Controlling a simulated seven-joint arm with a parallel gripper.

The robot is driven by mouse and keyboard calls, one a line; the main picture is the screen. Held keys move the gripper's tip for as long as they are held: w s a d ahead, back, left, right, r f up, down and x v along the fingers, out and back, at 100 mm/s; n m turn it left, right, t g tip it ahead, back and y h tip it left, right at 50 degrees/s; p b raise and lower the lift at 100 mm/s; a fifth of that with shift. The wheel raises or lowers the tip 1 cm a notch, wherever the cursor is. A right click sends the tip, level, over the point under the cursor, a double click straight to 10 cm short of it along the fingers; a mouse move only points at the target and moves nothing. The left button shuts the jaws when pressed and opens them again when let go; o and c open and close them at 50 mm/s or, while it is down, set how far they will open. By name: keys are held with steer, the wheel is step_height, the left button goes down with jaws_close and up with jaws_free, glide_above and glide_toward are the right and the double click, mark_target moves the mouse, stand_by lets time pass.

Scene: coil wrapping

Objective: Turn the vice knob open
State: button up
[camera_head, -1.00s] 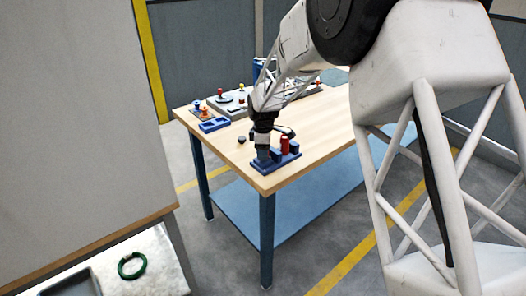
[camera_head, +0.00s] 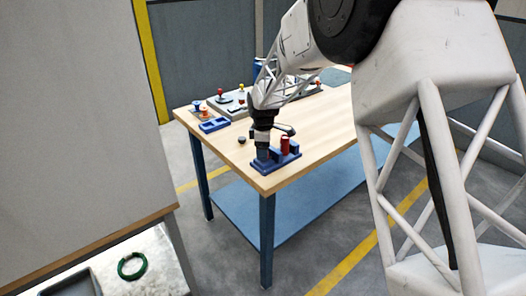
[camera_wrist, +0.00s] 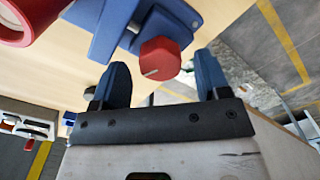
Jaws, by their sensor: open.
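The blue vice (camera_head: 287,163) sits near the front corner of the wooden table, with a red cylinder (camera_head: 285,146) standing on it. In the wrist view the vice (camera_wrist: 98,28) is at the top, and its red knob (camera_wrist: 160,58) with a pale mark sticks out toward my gripper (camera_wrist: 163,75). The gripper is open, with one blue finger on each side of the knob in that picture; I cannot tell whether they touch it. The red cylinder (camera_wrist: 22,22) shows at the top left. In the head view my gripper (camera_head: 262,153) is low at the vice's left end, and the knob is hidden.
The wooden table (camera_head: 315,128) has a blue tray (camera_head: 214,125), a small black piece (camera_head: 241,140) and coloured-knob fixtures behind the vice. A green coil (camera_head: 132,266) lies on a separate surface at lower left. Bare tabletop lies right of the vice.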

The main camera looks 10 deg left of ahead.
steer(key=shift+r, duration=3.6)
steer(key=m, duration=1.2)
steer(key=shift+f, duration=0.1)
steer(key=m, duration=0.5)
steer(key=shift+m, duration=0.4)
steer(key=m, duration=0.5)
steer(key=shift+f, duration=0.2)
steer(key=shift+f, duration=3.75)
